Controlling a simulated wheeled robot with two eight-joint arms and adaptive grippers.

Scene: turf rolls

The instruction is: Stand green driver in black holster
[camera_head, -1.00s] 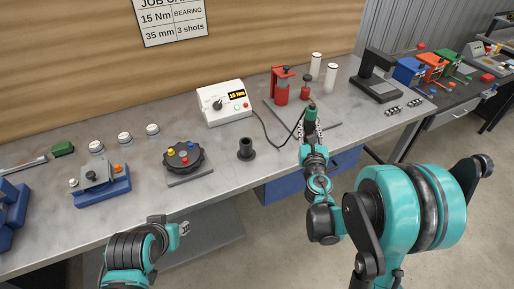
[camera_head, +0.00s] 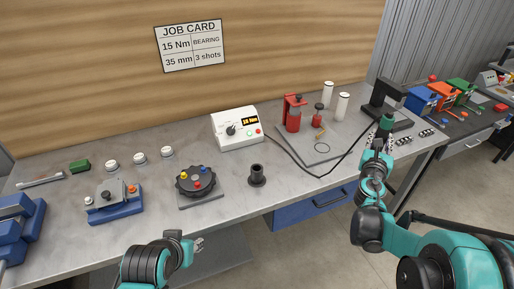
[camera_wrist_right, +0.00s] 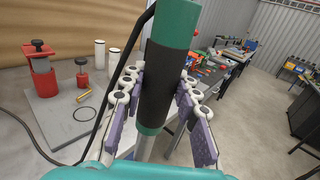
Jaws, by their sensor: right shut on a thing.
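The green driver (camera_head: 387,122) is upright in my right gripper (camera_head: 381,142), over the right part of the bench. In the right wrist view the driver's black grip (camera_wrist_right: 168,75) is between the purple-padded fingers, with green above and below it. The driver's lower end is partly hidden by the gripper. The black holster (camera_head: 257,176) stands upright near the bench's front edge, well left of the driver, and its mouth looks empty. My left gripper (camera_head: 198,243) is low in front of the bench, away from both; its fingers are too small to judge.
A black cord runs from the white controller (camera_head: 237,128) to the driver. A plate (camera_head: 322,150) with a red press (camera_head: 293,115) lies behind the cord. A black stand (camera_head: 388,103) is close behind the driver. A round dial fixture (camera_head: 196,181) is left of the holster.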

